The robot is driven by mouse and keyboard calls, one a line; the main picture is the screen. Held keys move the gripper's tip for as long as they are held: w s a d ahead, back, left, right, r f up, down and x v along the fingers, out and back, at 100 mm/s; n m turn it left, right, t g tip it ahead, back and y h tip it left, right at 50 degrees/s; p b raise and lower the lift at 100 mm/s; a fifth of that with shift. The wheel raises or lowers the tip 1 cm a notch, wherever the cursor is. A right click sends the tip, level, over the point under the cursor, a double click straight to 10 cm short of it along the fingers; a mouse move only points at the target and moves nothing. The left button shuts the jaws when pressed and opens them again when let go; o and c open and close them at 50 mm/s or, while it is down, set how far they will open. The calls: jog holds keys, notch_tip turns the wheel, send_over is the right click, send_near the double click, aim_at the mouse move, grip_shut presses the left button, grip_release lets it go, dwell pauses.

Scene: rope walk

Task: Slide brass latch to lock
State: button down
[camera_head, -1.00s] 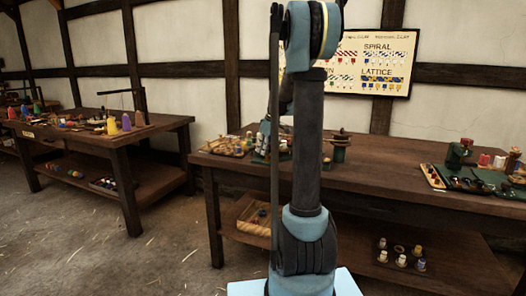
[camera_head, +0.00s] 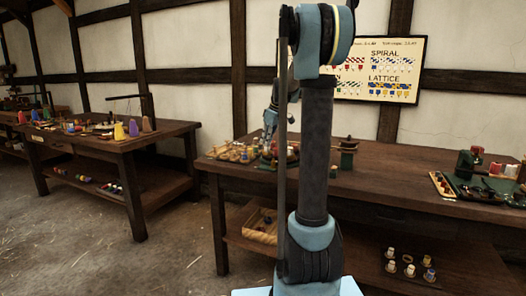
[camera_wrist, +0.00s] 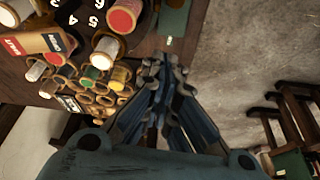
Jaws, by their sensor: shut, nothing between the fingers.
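My gripper (camera_wrist: 166,78) is shut and empty in the wrist view, with its blue fingers together. It hangs over the front edge of a wooden bench, beside a dark green block (camera_wrist: 172,18) with a small pale piece on its end. I cannot tell whether that piece is the brass latch. In the head view my gripper (camera_head: 270,120) shows small and partly behind my arm, above the left part of the middle bench (camera_head: 390,185). No brass latch can be made out for certain.
Spools and a honeycomb of round holders (camera_wrist: 92,88) crowd the bench left of my gripper in the wrist view. A dark green stand (camera_head: 347,152) is on the middle bench. A second bench (camera_head: 165,133) with coloured cones stands left. Bare floor lies between.

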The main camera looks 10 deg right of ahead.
jog(key=shift+v, duration=1.15)
jog(key=shift+f, duration=0.1)
jog(key=s+f+m+h, duration=0.1)
jog(key=s+f+m, duration=0.15)
jog(key=s, duration=0.95)
jog(key=s+f+m, duration=0.2)
jog(key=s+f, duration=0.1)
jog(key=s, duration=0.9)
jog(key=s+d+f+m+h, duration=0.1)
jog(key=s+f+m, duration=0.4)
jog(key=s+f, duration=0.9)
jog(key=s+h, duration=0.1)
jog(key=s, duration=0.3)
jog(key=shift+s+f, duration=0.25)
jog(key=shift+f, duration=0.05)
